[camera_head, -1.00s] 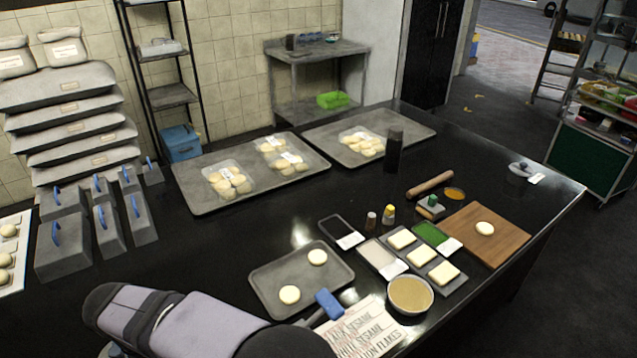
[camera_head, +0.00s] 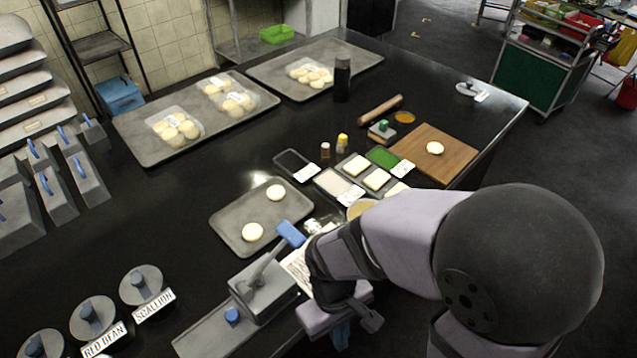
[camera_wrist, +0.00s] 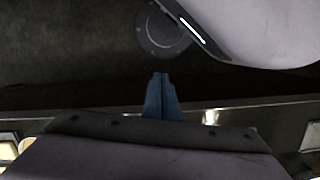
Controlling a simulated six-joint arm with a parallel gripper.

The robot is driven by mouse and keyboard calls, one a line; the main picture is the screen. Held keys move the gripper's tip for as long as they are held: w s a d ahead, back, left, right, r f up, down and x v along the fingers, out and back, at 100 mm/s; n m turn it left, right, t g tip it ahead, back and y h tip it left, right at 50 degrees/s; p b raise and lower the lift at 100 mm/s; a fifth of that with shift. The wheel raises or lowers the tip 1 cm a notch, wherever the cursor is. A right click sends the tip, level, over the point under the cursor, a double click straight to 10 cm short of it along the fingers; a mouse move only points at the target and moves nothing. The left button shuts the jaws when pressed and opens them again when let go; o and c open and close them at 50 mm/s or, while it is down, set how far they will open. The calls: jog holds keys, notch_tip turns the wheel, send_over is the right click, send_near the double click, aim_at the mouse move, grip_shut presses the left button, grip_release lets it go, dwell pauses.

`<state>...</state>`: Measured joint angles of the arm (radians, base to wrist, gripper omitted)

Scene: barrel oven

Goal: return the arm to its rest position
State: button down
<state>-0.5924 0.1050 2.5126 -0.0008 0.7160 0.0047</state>
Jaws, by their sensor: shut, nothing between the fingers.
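My arm is folded at the lower right in the head view, over the front edge of the black counter (camera_head: 150,225). My gripper (camera_head: 342,335) hangs low at the end of the arm, and only part of its blue fingers shows there. In the wrist view my gripper (camera_wrist: 161,80) has its two blue fingers pressed together with nothing between them. Dark floor and part of my own arm lie beyond the fingertips in that view. My forearm hides part of the bowl (camera_head: 361,208) and of the printed sheet (camera_head: 297,268).
A grey tray with two dough rounds (camera_head: 215,220) and a blue-handled brush (camera_head: 290,234) lie left of my arm. A grey box (camera_head: 262,292) stands close by. Lidded tubs labelled scallion (camera_head: 140,284) and red bean (camera_head: 92,316) are at lower left. A wooden board (camera_head: 455,160) lies behind.

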jog(key=w+d+r+m+t, duration=0.1)
jog(key=w+d+r+m, duration=0.1)
jog(key=d, duration=0.3)
jog(key=w+d+r+m+y, duration=0.1)
jog(key=w+d+r+m, duration=0.1)
jog(key=d, duration=0.4)
jog(key=shift+w+m+t, duration=0.4)
jog(key=shift+w+m, duration=0.3)
jog(key=shift+m, duration=0.7)
jog(key=shift+d+r, duration=0.1)
